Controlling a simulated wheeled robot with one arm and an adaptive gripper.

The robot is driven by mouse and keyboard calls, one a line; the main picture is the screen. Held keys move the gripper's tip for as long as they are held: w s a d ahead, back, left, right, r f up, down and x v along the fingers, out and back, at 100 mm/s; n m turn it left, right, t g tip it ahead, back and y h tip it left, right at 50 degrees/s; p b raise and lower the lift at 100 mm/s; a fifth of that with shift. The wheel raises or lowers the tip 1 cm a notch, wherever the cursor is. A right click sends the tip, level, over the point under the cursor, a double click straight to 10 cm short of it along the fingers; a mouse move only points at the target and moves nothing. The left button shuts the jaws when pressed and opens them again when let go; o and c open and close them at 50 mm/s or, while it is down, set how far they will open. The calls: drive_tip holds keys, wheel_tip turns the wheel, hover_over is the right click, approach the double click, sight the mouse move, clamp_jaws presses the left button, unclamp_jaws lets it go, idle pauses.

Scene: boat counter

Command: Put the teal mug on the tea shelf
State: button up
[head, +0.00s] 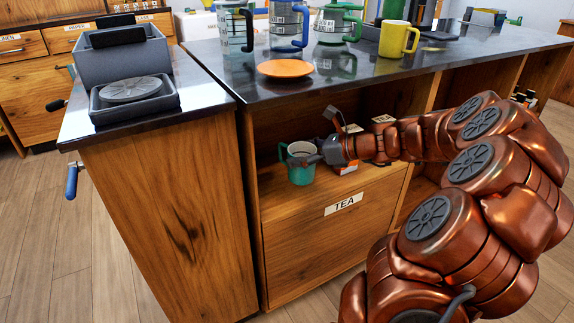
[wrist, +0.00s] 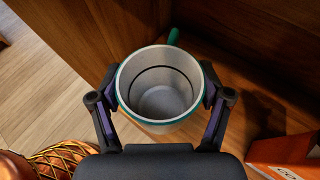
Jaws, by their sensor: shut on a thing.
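The teal mug (head: 301,170) is upright at the left part of the open wooden shelf labelled TEA (head: 268,186), under the dark counter. In the wrist view the mug (wrist: 160,88) shows its pale, empty inside, with its teal handle pointing away at the top. My gripper (head: 318,158) reaches in from the right. In the wrist view my gripper's fingers (wrist: 160,97) are closed on both sides of the mug. The mug's base looks at or very near the shelf board; I cannot tell whether it touches.
Small boxes (head: 381,127) stand on the shelf behind and beside my gripper. A box also shows at right in the wrist view (wrist: 285,158). On the counter above stand an orange plate (head: 285,69), a yellow mug (head: 396,40) and several glass jugs. A wooden side panel borders the shelf's left.

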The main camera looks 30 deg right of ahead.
drive_tip(key=w+f+b, duration=0.1)
drive_tip(key=w+b, duration=0.1)
drive_tip(key=w, duration=0.5)
drive_tip(key=f+b, duration=0.1)
drive_tip(key=f, duration=0.1)
drive_tip(key=f+b, duration=0.2)
drive_tip(key=f, duration=0.1)
drive_tip(key=shift+s+d+f, duration=0.1)
drive_tip(key=shift+d+f, duration=0.15)
drive_tip(key=shift+f, duration=0.1)
drive_tip(key=shift+w+f+b, duration=0.2)
drive_tip(key=shift+f+b, duration=0.05)
drive_tip(key=shift+b, duration=0.1)
drive_tip(key=shift+r, duration=0.1)
drive_tip(key=o, duration=1.4)
drive_tip(key=shift+c, duration=0.2)
